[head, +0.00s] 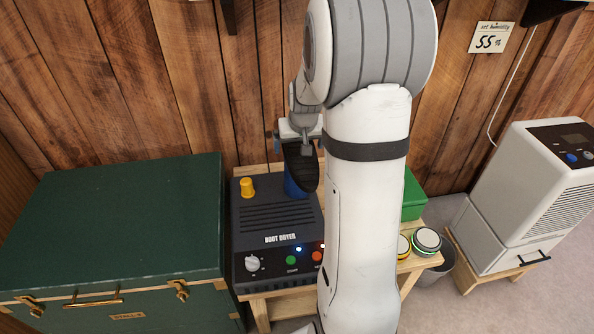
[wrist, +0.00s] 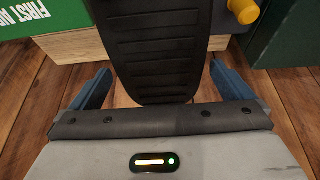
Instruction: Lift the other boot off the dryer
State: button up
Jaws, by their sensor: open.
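The boot dryer (head: 277,240) is a dark box on a wooden bench, with a white knob, coloured buttons and a lit blue lamp on its front. Its left yellow peg (head: 247,187) is bare. A blue boot with a black sole (head: 296,185) stands on the dryer's right side, partly hidden by my arm. My gripper (head: 299,132) is at the boot's top end. In the wrist view the ridged black sole (wrist: 155,50) lies between the two blue fingers of my gripper (wrist: 162,78). The fingers are apart, with a gap on each side of the sole.
A large green chest (head: 115,225) stands left of the dryer. A green box (head: 413,196), marked FIRST AID in the wrist view (wrist: 30,22), and round tins (head: 427,240) are to the right. A dehumidifier (head: 530,195) stands farther right. The plank wall is close behind.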

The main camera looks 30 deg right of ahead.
jog(key=x, duration=0.2)
jog(key=shift+w+f, duration=0.15)
jog(key=shift+f, duration=0.1)
jog(key=shift+c, duration=0.2)
jog(key=shift+r, duration=0.1)
jog(key=c, duration=1.8)
jog(key=shift+o, duration=0.2)
